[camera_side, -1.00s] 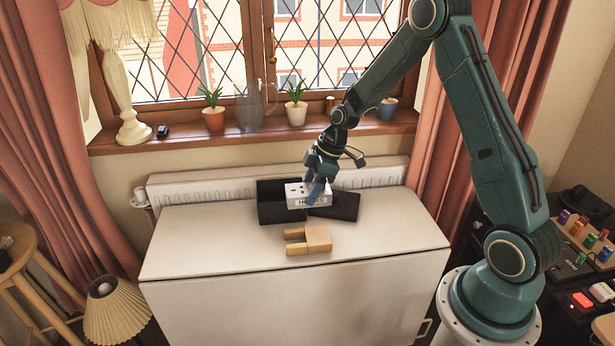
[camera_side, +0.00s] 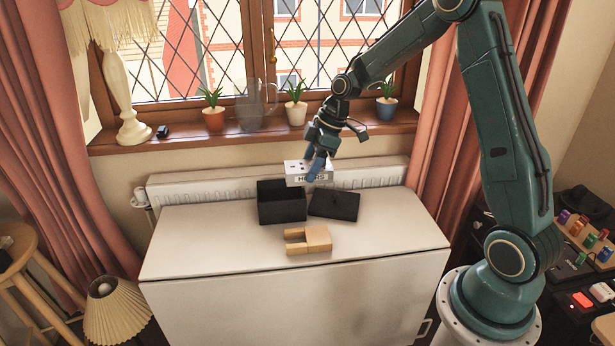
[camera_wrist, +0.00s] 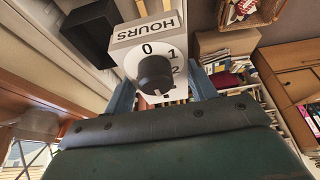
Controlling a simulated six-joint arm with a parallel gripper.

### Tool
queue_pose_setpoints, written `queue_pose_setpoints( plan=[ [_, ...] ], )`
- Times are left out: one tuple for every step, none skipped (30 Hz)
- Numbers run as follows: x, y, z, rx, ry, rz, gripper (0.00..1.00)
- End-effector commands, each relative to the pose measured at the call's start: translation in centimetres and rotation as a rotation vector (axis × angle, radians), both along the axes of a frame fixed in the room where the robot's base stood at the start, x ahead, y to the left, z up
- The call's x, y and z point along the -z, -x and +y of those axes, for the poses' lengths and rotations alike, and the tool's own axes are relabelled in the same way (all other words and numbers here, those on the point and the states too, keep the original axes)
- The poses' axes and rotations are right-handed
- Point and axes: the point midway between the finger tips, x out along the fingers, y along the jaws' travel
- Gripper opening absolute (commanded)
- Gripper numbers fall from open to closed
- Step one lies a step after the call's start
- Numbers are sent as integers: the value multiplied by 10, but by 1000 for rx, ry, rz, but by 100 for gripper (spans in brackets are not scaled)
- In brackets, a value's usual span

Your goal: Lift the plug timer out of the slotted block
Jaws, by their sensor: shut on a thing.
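In the wrist view the timer (camera_wrist: 145,30) shows the word HOURS, a black dial and numbers, between my two blue fingers (camera_wrist: 161,92). The slotted block (camera_side: 318,238) is pale wood with a slot open to the left. It lies on the white table, in front of and below the timer, with nothing in its slot.
A black open box (camera_side: 282,210) stands on the table (camera_side: 210,240) below the timer. A flat black lid (camera_side: 335,205) lies beside it on the right. A white radiator (camera_side: 220,185) and a sill with potted plants are behind. The table's left side is clear.

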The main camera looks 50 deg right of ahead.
Motion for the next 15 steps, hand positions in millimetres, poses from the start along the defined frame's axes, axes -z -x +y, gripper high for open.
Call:
queue_pose_setpoints(
  plan=[
    [0,0,0,0,0,-1,28],
    [0,0,0,-1,0,-2,28],
    [0,0,0,-1,0,-2,28],
    [0,0,0,-1,0,-2,28],
    [0,0,0,-1,0,-2,28],
    [0,0,0,-1,0,-2,28],
    [0,0,0,-1,0,-2,28],
    [-1,0,0,-1,0,-2,28],
    [-1,0,0,-1,0,-2,28],
    [-2,0,0,-1,0,-2,28],
    [-2,0,0,-1,0,-2,28],
    [-3,0,0,-1,0,-2,28],
    [-3,0,0,-1,0,-2,28],
    [-4,0,0,0,1,-2,28],
    [-5,-1,0,0,1,-2,28]
  ],
)
